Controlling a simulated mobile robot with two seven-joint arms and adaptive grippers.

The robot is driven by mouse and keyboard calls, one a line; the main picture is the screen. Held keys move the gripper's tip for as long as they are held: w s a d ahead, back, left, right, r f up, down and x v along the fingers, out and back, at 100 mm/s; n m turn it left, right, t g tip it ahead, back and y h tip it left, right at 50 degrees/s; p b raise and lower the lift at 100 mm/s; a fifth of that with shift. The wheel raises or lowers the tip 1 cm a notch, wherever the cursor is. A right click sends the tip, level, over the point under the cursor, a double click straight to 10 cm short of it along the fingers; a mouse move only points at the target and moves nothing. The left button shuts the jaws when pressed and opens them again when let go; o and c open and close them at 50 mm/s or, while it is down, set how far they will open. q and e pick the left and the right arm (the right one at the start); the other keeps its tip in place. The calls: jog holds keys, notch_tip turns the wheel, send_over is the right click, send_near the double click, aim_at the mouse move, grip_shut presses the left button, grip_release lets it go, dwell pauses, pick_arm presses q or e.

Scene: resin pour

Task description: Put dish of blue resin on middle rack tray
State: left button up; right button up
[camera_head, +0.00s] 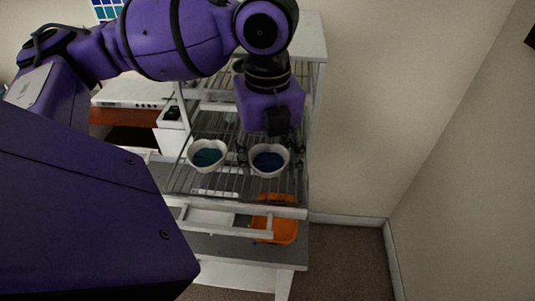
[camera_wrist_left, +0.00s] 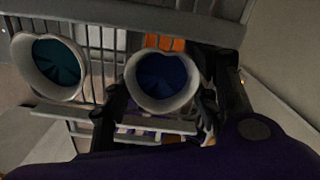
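The dish of blue resin (camera_head: 268,161) is a white dish with dark blue liquid, on the wire middle rack tray (camera_head: 235,188), right of a similar dish of teal resin (camera_head: 207,156). My left gripper (camera_head: 270,150) is over the blue dish from behind, its dark fingers spread to either side of it. The left wrist view shows the blue dish (camera_wrist_left: 163,78) between the fingers (camera_wrist_left: 161,106), which look open, with narrow gaps beside the rim. The teal dish (camera_wrist_left: 50,68) stands to the left there. My right gripper is not in view.
An orange container (camera_head: 276,229) sits on a lower shelf under the tray. The white rack frame (camera_head: 314,60) rises at the right, with a wall beyond. A white device (camera_head: 134,92) stands at the left. My left arm covers much of the head view's left side.

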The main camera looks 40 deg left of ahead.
aim_at(268, 168)
pick_arm(q)
jog(key=o, duration=0.3)
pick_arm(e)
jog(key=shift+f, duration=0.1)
pick_arm(q)
jog(key=shift+r, duration=0.2)
notch_tip(268, 168, up, 12)
jog(key=shift+p, duration=0.9)
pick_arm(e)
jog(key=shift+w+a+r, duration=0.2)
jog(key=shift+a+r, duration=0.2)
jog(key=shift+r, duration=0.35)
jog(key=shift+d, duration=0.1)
